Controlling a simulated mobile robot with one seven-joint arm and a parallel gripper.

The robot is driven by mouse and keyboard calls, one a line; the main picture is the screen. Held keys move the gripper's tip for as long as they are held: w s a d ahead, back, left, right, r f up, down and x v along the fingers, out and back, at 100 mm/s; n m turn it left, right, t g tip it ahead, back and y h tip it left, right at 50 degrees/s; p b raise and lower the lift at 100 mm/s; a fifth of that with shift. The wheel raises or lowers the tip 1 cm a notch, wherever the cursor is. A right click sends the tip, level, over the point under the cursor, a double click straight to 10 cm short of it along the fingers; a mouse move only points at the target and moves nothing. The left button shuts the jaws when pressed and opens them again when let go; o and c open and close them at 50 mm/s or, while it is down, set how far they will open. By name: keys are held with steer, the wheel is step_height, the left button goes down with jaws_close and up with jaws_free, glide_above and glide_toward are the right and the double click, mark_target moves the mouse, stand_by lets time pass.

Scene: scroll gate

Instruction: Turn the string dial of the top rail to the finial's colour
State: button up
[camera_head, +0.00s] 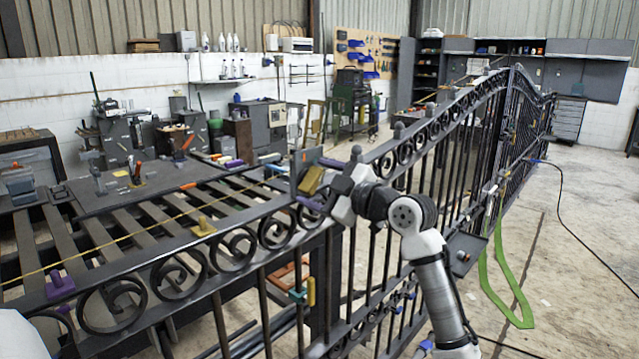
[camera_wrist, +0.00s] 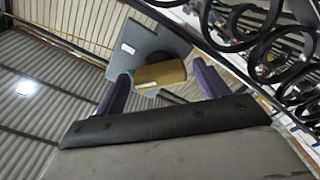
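My gripper (camera_head: 312,183) is at the top rail of the dark scroll gate (camera_head: 240,245), near the middle of the head view. In the wrist view my gripper (camera_wrist: 163,75) has its two purple fingers apart. A brass-coloured block (camera_wrist: 160,74) lies between the fingertips, with small gaps at its sides, so I see no firm hold. A grey plate (camera_wrist: 148,42) stands behind the block. The block (camera_head: 311,181) and plate (camera_head: 304,162) also show in the head view. A yellow string (camera_head: 130,235) runs along the gate. I cannot tell for sure which part is the dial or the finial's colour.
A green strap (camera_head: 505,290) hangs at the right. The concrete floor at right is mostly clear, with a cable across it.

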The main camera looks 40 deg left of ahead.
steer(key=c, duration=0.8)
steer(key=shift+m, duration=0.4)
steer(key=m+p, duration=0.1)
steer(key=m, duration=0.2)
steer(key=shift+r+m+p, duration=0.1)
steer(key=shift+m+p, duration=0.2)
steer(key=m+p, duration=0.1)
steer(key=m, duration=0.3)
steer(key=shift+p, duration=0.3)
steer(key=shift+m, duration=0.3)
steer(key=o, duration=1)
